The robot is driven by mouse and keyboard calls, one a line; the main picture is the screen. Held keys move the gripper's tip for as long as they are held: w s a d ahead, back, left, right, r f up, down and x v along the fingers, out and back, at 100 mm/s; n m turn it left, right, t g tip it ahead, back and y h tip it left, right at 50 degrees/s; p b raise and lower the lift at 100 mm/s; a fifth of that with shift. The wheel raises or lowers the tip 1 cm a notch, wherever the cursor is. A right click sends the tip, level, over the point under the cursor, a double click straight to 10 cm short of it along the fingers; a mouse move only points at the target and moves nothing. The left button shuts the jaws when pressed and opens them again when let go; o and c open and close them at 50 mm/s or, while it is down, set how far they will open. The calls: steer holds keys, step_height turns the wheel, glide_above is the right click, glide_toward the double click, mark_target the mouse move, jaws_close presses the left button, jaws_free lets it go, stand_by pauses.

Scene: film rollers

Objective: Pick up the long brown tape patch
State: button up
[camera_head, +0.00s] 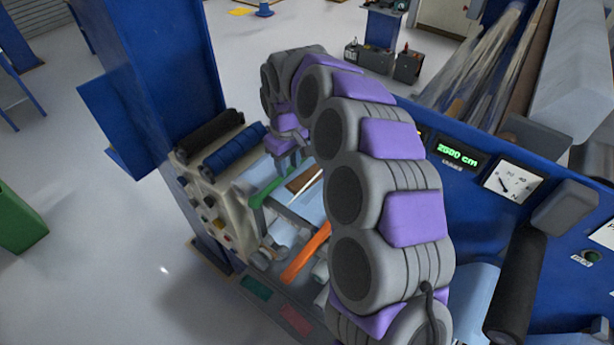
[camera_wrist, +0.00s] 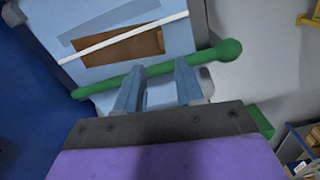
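The brown tape patch (camera_wrist: 125,50) lies on a light blue sheet (camera_wrist: 75,20) in the wrist view, with a thin white strip running slantwise across it. The patch also shows in the head view (camera_head: 300,183), partly hidden by my arm. The fingertips appear just short of the patch's near edge, close to a green bar (camera_wrist: 110,83). In the head view my gripper (camera_head: 285,164) is above the sheet; whether it touches anything I cannot tell.
The green bar ends in a round knob (camera_wrist: 229,49) on the right. A black roller (camera_head: 210,135) and a blue roller (camera_head: 235,147) sit left of my gripper. An orange bar (camera_head: 306,253) lies in front. A blue panel with a green display (camera_head: 457,154) stands right.

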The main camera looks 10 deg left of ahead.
mark_target(290, 186)
steer(key=shift+f, duration=0.9)
steer(key=shift+s+a+f+p, duration=0.15)
steer(key=shift+f+p, duration=0.2)
steer(key=shift+f, duration=0.3)
steer(key=f+p, duration=0.1)
steer(key=f, duration=0.3)
steer(key=shift+d+f, duration=0.1)
steer(key=shift+d, duration=0.1)
steer(key=shift+s, duration=0.1)
jaws_close()
